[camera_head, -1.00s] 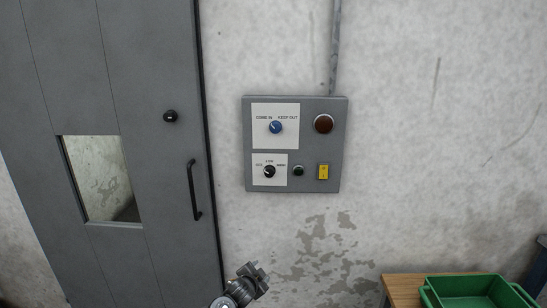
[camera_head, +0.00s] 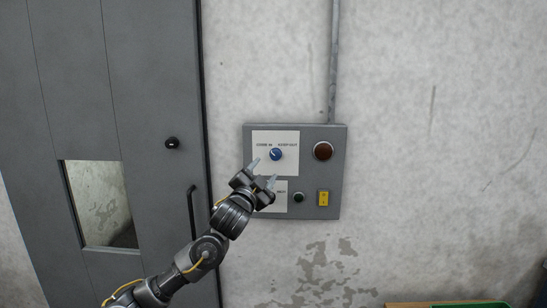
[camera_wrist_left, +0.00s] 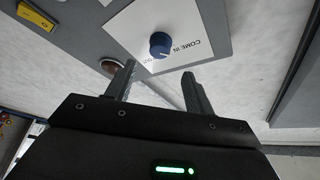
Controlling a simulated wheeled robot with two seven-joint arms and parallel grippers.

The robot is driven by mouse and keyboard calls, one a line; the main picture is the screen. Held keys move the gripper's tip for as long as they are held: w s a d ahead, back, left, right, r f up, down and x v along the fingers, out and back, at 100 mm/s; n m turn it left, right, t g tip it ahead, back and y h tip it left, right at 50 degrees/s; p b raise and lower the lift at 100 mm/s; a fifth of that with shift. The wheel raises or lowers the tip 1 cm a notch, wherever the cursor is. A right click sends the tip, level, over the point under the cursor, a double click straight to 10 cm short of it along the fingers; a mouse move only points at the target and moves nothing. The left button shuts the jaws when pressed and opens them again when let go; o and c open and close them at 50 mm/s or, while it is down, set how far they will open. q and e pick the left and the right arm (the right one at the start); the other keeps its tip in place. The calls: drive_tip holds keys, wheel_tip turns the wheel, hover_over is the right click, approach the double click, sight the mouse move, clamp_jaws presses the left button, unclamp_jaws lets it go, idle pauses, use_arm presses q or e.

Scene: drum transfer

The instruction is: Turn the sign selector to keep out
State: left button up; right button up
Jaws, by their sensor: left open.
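The sign selector is a blue knob (camera_head: 276,154) on a white label (camera_head: 292,140) reading COME IN at left and KEEP OUT at right. It is on the upper left of the grey wall panel (camera_head: 313,170). Its mark appears to point up-left, toward COME IN. My left gripper (camera_head: 264,173) is open and empty, just below and left of the knob, apart from it. In the left wrist view the blue knob (camera_wrist_left: 160,44) shows ahead of and between the open fingers (camera_wrist_left: 157,82). My gripper covers the lower selector on the panel. My right gripper is not in view.
The panel also bears a dark red-brown round lamp (camera_head: 323,151), a small green button (camera_head: 298,197) and a yellow switch (camera_head: 323,198). A grey door (camera_head: 150,90) with a black handle (camera_head: 192,212) stands at left. A green bin (camera_head: 465,305) shows at the lower right edge.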

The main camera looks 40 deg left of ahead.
sight(274, 156)
use_arm(q)
drive_tip(key=p+x, duration=0.2)
drive_tip(key=x, duration=0.5)
drive_tip(key=shift+w, duration=0.1)
drive_tip(key=shift+w+a+r+p, duration=0.1)
drive_tip(key=shift+w+a+p, duration=0.15)
drive_tip(key=shift+w, duration=0.3)
